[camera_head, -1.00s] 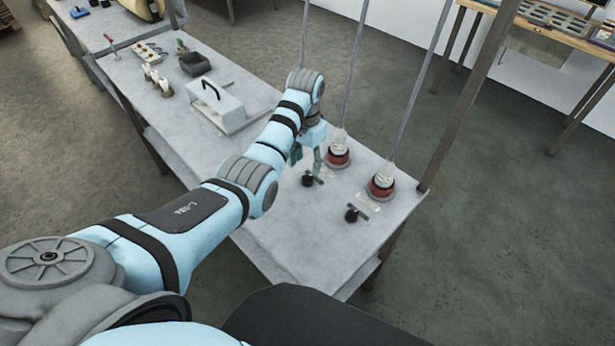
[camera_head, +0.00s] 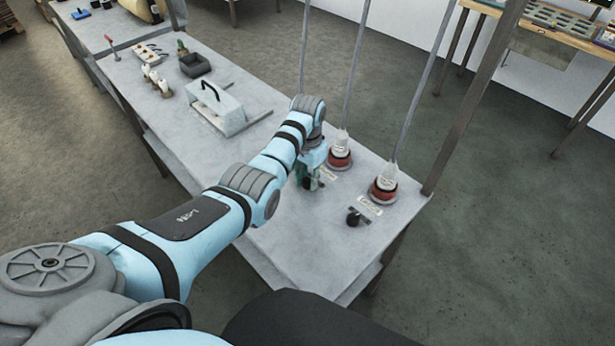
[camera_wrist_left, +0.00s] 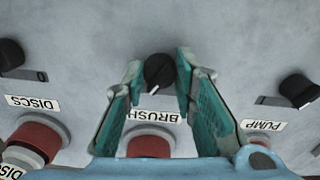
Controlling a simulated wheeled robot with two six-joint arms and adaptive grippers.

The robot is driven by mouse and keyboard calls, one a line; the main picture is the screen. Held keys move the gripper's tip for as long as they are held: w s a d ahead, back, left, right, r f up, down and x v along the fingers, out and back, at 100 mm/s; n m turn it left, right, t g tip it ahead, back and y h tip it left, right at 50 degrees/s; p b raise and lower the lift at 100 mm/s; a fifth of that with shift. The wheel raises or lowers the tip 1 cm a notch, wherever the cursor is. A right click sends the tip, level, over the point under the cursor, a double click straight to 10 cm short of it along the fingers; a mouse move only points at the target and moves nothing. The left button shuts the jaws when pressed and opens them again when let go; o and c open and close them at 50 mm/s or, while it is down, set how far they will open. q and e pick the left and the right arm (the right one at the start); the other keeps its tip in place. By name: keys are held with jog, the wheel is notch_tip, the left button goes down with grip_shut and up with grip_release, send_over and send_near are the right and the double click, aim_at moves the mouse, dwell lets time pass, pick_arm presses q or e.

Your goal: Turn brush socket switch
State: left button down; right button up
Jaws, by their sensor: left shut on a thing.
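The brush socket switch is a black round knob (camera_wrist_left: 158,72) above an upside-down BRUSH label (camera_wrist_left: 153,115) in the left wrist view. In the head view the knob (camera_head: 309,184) is partly hidden by my left gripper (camera_head: 308,177). That gripper (camera_wrist_left: 158,68) has its green fingers on either side of the knob and is shut on it. The red brush socket (camera_wrist_left: 149,143) shows partly beyond the label. It also shows in the head view (camera_head: 340,162) with a white plug and a cord rising from it. My right gripper is not in view.
Black knobs labelled DISCS (camera_wrist_left: 11,54) and PUMP (camera_wrist_left: 299,90) flank it in the wrist view. Another red plugged socket (camera_head: 382,193) stands near the bench's right edge. A grey box with a handle (camera_head: 217,107) sits farther left. The near bench top (camera_head: 300,245) is bare.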

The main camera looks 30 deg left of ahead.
pick_arm(q)
jog(key=shift+r+n+p, duration=0.15)
jog(key=shift+n+p, duration=0.75)
jog(key=shift+n, duration=0.4)
jog(key=n+p, duration=0.1)
jog(key=n, duration=0.1)
jog(key=shift+n, duration=0.3)
jog(key=n+p, duration=0.1)
jog(key=n, duration=0.2)
jog(key=shift+w, duration=0.1)
jog(key=shift+n, duration=1.9)
jog(key=c, duration=1.3)
grip_release()
jog(key=shift+f, duration=0.2)
